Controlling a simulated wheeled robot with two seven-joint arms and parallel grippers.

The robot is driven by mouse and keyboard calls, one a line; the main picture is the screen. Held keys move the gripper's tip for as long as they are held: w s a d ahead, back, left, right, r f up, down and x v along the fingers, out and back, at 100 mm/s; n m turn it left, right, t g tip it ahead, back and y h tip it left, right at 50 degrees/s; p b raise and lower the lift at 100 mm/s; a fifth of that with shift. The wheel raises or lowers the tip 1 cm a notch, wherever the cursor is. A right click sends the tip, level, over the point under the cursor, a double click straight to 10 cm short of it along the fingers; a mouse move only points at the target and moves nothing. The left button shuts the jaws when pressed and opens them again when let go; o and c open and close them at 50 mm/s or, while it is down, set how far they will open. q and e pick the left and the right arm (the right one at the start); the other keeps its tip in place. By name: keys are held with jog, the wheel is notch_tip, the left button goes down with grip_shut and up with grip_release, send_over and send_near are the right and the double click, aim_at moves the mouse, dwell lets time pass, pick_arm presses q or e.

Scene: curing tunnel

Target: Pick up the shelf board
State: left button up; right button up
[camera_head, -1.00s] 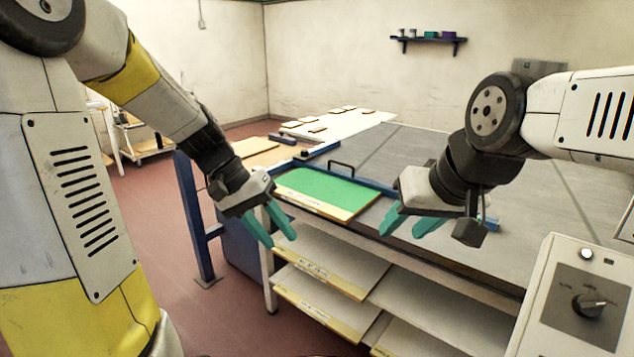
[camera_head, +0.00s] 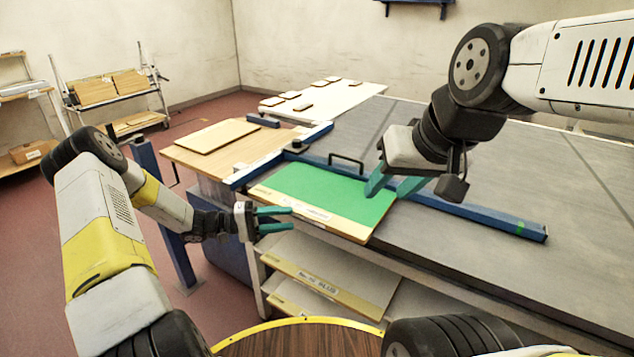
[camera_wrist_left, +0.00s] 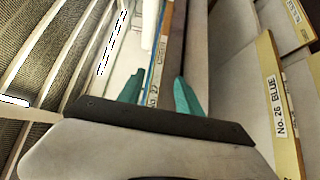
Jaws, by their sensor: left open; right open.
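A board with a green top (camera_head: 325,195) and a labelled wooden front edge lies at the near left corner of the grey table. I take it as the shelf board. My left gripper (camera_head: 290,217) is open, its fingers level, just off the board's front left edge. In the left wrist view, a labelled edge (camera_wrist_left: 156,88) appears between the open left fingertips (camera_wrist_left: 160,91); no grip shows. My right gripper (camera_head: 394,187) is open and empty at the board's right side; I cannot tell whether it touches.
Labelled boards (camera_head: 332,285) lie on shelves below the table. A blue rail (camera_head: 470,211) with a black handle (camera_head: 346,160) runs behind the green board. A wooden table (camera_head: 180,155) with a thin board stands left; a blue post (camera_head: 165,215) stands near my left arm.

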aim_at(303, 217)
pick_arm(q)
jog(key=d, duration=0.7)
jog(key=shift+d+r, duration=0.15)
jog(key=shift+d, duration=0.05)
grip_shut()
jog(key=shift+r, duration=0.1)
dwell(1.1)
